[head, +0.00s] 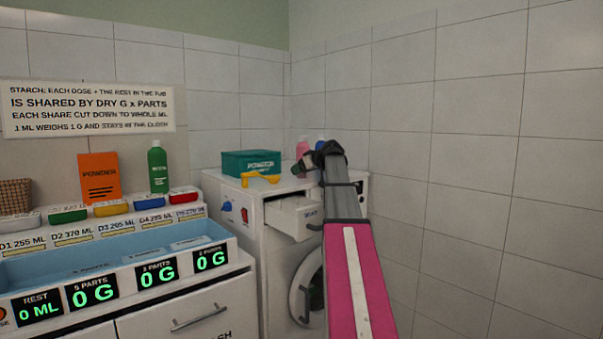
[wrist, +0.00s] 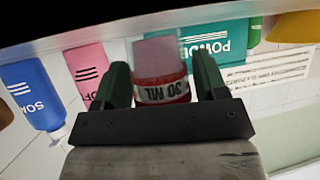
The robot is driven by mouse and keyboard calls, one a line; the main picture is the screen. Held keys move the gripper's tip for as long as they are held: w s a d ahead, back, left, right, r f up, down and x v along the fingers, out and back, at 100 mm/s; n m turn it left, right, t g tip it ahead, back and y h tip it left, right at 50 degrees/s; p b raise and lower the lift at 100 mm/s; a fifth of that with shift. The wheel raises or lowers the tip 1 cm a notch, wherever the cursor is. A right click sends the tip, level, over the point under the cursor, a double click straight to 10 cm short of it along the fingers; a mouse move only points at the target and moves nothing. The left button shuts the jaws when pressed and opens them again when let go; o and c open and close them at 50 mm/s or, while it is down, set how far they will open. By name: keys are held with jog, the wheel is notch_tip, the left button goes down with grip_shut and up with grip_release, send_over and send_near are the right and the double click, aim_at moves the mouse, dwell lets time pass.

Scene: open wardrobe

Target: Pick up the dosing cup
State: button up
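The dosing cup (wrist: 160,88) shows in the wrist view as a pale pinkish cup with a red band marked 30 ML, upside down in the picture. My gripper (wrist: 162,85) has one dark green finger close against each side of the cup, with no clear gap, so it looks shut on it. The gripper body hides the cup's near end. In the head view my gripper (head: 318,160) is above the right side of the washing machine (head: 262,237); I cannot make out the cup there.
A teal powder box (head: 245,162), a yellow object (head: 260,180) and pink (head: 302,149) and blue bottles (wrist: 35,93) stand on the machine. Its drawer (head: 293,215) is pulled out. A blue tray (head: 120,255) is at left. A tiled wall (head: 460,150) bounds the right.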

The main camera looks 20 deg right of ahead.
aim_at(300, 178)
jog(key=c, duration=0.6)
jog(key=shift+o, duration=0.2)
jog(key=shift+r, duration=0.45)
jog(key=r, duration=0.3)
jog(key=shift+s+a+r, duration=0.2)
jog(key=shift+a+r, duration=0.1)
jog(key=shift+r, duration=0.05)
jog(key=s+a+r, duration=0.5)
jog(key=a+r, duration=0.1)
jog(key=a, duration=0.3)
jog(key=shift+a+r, duration=0.2)
jog(key=shift+a, duration=0.1)
